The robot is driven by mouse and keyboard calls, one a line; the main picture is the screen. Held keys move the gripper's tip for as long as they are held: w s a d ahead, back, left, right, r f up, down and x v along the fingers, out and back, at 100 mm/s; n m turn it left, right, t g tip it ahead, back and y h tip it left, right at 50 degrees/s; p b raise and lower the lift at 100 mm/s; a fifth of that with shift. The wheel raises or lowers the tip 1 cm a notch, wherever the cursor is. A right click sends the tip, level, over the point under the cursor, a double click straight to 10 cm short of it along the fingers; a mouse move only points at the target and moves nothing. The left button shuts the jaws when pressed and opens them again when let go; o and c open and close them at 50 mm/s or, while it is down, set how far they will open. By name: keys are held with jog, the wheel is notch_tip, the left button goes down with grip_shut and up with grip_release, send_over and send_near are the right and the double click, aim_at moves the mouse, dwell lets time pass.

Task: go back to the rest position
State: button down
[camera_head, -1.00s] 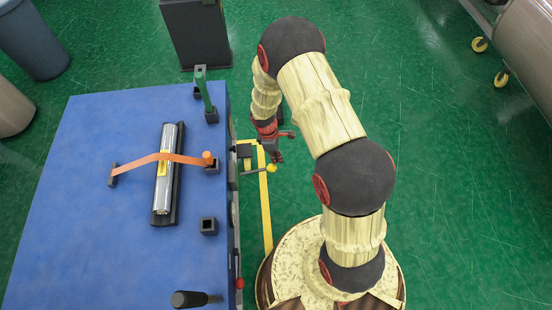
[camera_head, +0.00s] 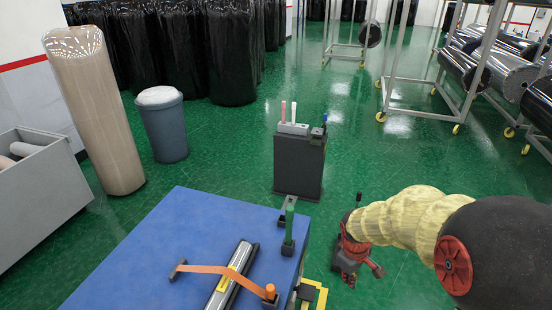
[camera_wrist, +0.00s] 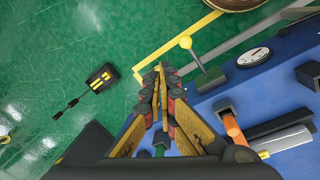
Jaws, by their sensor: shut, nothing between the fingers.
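My gripper (camera_head: 350,272) hangs over the green floor, just right of the blue table (camera_head: 150,235) in the head view. It is shut and empty. My arm, with pale sleeve and black joint, reaches in from the lower right of the head view. A silver roll (camera_head: 226,284) lies in a dark cradle on the table under an orange strap (camera_head: 232,271). The table's near part is cut off in the head view.
A green handle (camera_head: 289,224) stands at the table's right edge. A dark pedestal (camera_head: 298,165) stands behind the table. A yellow-knobbed lever (camera_wrist: 186,43) and a gauge (camera_wrist: 252,57) show near the fingers. Floor right of the pedestal is clear; wheeled racks (camera_head: 480,60) stand farther back.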

jog(key=s+a+r+m+t, duration=0.1)
jog(key=s+r+m, duration=0.1)
jog(key=s+r, duration=0.35)
jog(key=s+r+m+t, duration=0.1)
jog(key=s+r, duration=0.1)
jog(key=r, duration=0.7)
jog(key=s+a+r+m+t, duration=0.1)
jog(key=s+r+m, duration=0.1)
jog(key=s+r, duration=0.2)
jog(key=s+a+r+m+t+y, duration=0.1)
jog(key=s+r, duration=0.3)
jog(key=s, duration=0.5)
jog(key=shift+a+r+m+t, duration=0.3)
jog(key=shift+r+m, duration=0.1)
jog(key=shift+m, duration=0.4)
